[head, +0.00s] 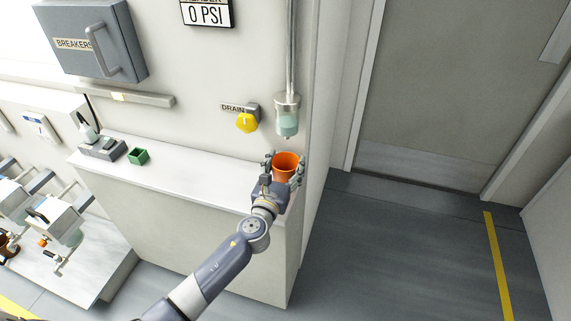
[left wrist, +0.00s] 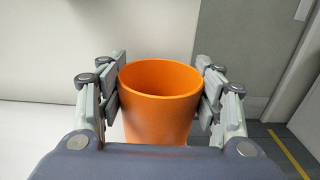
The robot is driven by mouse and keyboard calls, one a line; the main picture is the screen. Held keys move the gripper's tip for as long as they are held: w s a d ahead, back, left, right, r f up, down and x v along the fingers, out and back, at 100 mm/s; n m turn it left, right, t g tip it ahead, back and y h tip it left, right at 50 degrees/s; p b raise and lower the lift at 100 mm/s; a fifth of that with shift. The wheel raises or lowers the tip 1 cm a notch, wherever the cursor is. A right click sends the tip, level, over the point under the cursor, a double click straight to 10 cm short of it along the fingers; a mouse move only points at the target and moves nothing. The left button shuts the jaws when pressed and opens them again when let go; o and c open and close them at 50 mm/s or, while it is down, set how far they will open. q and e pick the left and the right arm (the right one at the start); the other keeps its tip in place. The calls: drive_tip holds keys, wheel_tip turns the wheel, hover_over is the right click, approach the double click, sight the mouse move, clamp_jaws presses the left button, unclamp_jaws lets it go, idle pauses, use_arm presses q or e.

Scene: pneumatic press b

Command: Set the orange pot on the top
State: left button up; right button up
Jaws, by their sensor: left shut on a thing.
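The orange pot (head: 286,162) is upright and empty-looking, held between the fingers of my left gripper (head: 283,172). In the left wrist view the orange pot (left wrist: 160,100) fills the middle, with a finger of my left gripper (left wrist: 161,97) against each side. The pot is over the right end of the white counter top (head: 190,182), below the clear-tipped drain nozzle (head: 287,118). I cannot tell whether its base touches the counter. My right gripper is not in view.
A yellow drain knob (head: 247,122) is on the wall left of the nozzle. A small green box (head: 138,156) and a grey block (head: 102,148) stand at the counter's left end. The counter between them and the pot is clear. A door (head: 440,90) is at right.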

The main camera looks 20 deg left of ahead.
use_arm(q)
drive_tip(key=shift+f, duration=0.35)
drive_tip(key=o, duration=1.2)
drive_tip(key=shift+c, duration=0.2)
drive_tip(key=shift+s, duration=0.15)
drive_tip(key=s, duration=1.1)
drive_tip(key=shift+s+a, duration=0.2)
drive_tip(key=shift+s, duration=0.2)
